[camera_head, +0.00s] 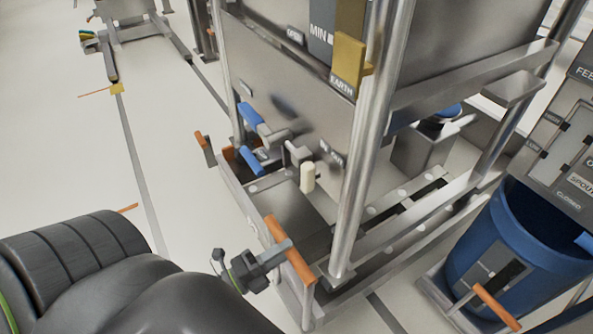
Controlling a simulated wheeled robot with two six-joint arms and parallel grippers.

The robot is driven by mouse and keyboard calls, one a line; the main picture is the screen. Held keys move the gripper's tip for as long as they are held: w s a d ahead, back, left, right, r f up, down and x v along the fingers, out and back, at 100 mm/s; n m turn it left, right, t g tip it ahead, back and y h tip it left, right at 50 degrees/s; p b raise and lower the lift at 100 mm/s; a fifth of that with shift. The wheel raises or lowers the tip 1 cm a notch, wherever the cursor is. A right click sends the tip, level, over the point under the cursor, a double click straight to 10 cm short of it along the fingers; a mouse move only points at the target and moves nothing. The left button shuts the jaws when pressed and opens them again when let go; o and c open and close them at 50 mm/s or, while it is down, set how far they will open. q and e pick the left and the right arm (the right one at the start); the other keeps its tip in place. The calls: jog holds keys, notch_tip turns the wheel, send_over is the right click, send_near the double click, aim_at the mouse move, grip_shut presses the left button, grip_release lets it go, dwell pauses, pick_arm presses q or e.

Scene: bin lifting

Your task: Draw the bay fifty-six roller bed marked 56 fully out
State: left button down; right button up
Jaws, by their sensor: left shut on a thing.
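The roller bed (238,189) is a low metal frame with small pale rollers, at the foot of a steel stand in the middle of the head view. Orange grips stand at its near end, one at the near corner (290,252) and one at the far corner (205,149). I cannot read a 56 on it. My left gripper (281,249) is shut on the near-corner orange grip, with my dark arm behind it at lower left. My right gripper is not in view.
A grey metal hopper (285,100) stands above the bed, with blue-handled valves (252,116) on its face. A steel post (362,150) rises beside the near grip. A blue bin (500,240) stands at right, with another orange grip (496,306).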

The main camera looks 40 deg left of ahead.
pick_arm(q)
jog(key=shift+s+a+r, duration=0.2)
jog(key=shift+s+r, duration=0.05)
jog(key=shift+r, duration=0.35)
jog(key=c, duration=1.2)
grip_release()
jog(key=shift+w+d+f, duration=0.1)
jog(key=shift+w+d, duration=0.05)
jog(key=shift+d, duration=0.05)
jog(key=shift+o, duration=0.2)
jog(key=shift+s+a+f, duration=0.1)
jog(key=shift+s+f, duration=0.1)
jog(key=v, duration=1.7)
jog(key=shift+p, duration=0.45)
jog(key=shift+f, duration=0.15)
